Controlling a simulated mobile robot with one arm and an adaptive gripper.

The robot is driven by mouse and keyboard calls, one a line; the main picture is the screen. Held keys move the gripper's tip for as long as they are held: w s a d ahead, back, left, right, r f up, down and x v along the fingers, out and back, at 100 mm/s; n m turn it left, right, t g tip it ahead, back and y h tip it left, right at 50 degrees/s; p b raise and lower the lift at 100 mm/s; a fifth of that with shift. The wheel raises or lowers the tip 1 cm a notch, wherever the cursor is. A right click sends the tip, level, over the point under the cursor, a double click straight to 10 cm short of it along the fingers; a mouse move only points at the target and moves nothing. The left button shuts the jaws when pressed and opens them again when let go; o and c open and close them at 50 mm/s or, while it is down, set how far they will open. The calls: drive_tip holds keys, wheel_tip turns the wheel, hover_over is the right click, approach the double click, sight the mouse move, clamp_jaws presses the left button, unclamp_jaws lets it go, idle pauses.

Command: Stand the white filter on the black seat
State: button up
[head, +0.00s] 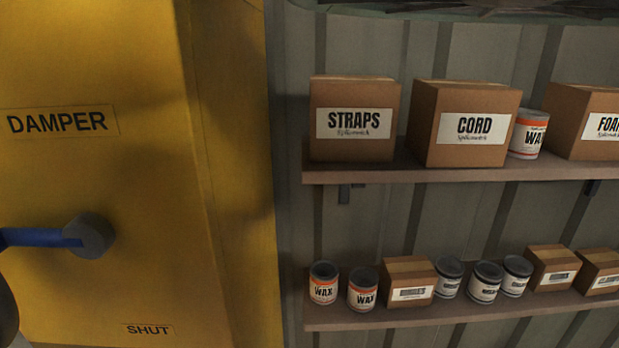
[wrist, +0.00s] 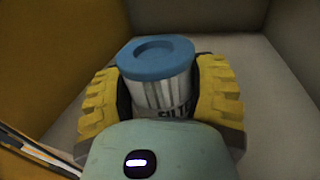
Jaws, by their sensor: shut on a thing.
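In the wrist view, a white pleated filter (wrist: 165,94) with a blue cap stands between the yellow pads of my gripper (wrist: 163,100). The gripper is shut on it, one pad on each side. Part of a dark label with letters shows low on the filter, and its lower end is hidden behind the gripper body. The black seat is not seen in either view. The head view shows neither the filter nor the gripper.
In the wrist view, a yellow wall (wrist: 60,50) stands at left and grey walls (wrist: 295,50) at back and right. The head view shows a yellow DAMPER cabinet (head: 120,250) with a blue lever (head: 45,237), and shelves (head: 400,172) of boxes and cans at right.

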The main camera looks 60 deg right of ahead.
drive_tip(key=shift+d+f, duration=0.1)
drive_tip(key=shift+f, duration=0.15)
drive_tip(key=shift+f, duration=0.1)
drive_tip(key=o, duration=1.2)
drive_tip(key=shift+f, duration=0.1)
drive_tip(key=shift+o, duration=0.2)
drive_tip(key=b+v, duration=0.6)
drive_tip(key=v, duration=0.6)
drive_tip(key=shift+b, duration=0.3)
drive_tip(key=shift+r, duration=0.25)
